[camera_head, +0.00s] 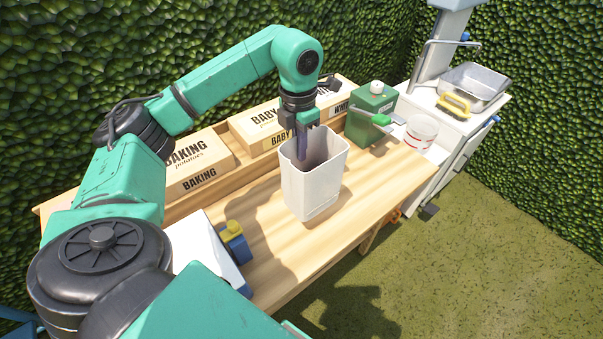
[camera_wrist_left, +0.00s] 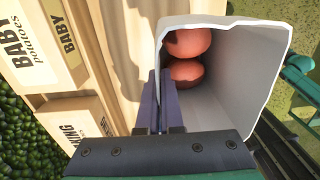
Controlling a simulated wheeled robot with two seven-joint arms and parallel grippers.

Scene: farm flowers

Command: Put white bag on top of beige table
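The white bag (camera_head: 313,188) is an upright, open-topped container over the beige table (camera_head: 365,198), around the middle of its top. Whether its base touches the wood is hard to tell. My left gripper (camera_head: 302,148) reaches down to the bag's rim from above. In the left wrist view, the gripper's fingers (camera_wrist_left: 158,98) are close together on the near wall of the bag (camera_wrist_left: 235,95), one inside and one outside. Two round reddish things (camera_wrist_left: 187,72) lie inside the bag. My right gripper is not in view.
Potato boxes (camera_head: 197,163) line the table's back edge. A blue and yellow object (camera_head: 234,243) sits at the left. The table's front right is clear.

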